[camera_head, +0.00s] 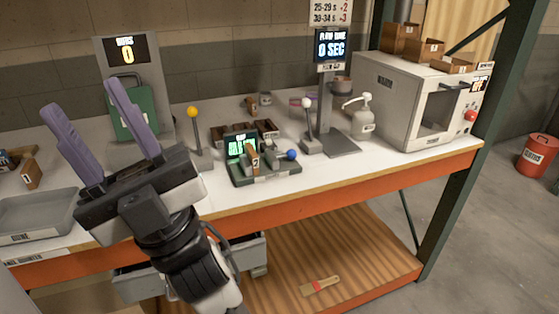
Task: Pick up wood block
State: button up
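My gripper (82,99) has two purple fingers pointing up, spread wide apart, with nothing between them. It is at the left, in front of the workbench. Several wood blocks are in view. One numbered wood block (253,158) stands on a small green device with a lit screen, right of my gripper. Another wood block (30,174) is at the far left of the bench, beyond the grey tray. A small one (251,107) stands farther back. Brown wooden pieces (400,36) with labels sit on top of the white oven. Which block the task means cannot be told.
The white bench (370,165) has an orange front edge. A grey tray (38,217), yellow-knobbed lever (194,130), display post (325,90), pump bottle (366,117) and white oven (415,95) stand on it. A brush (320,286) lies on the lower shelf. The bench's front strip is mostly clear.

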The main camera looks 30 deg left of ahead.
aim_at(253, 156)
jog(key=k+j, duration=0.15)
jog(key=j, duration=0.25)
jog(key=k+j+u, duration=0.1)
jog(key=j, duration=0.25)
jog(key=k+j, duration=0.15)
jog(key=j, duration=0.25)
jog(key=k+j+u, duration=0.1)
jog(key=j, duration=0.25)
jog(key=k+j, duration=0.1)
jog(key=j, duration=0.3)
jog(key=l, duration=0.1)
jog(key=i+u, duration=0.05)
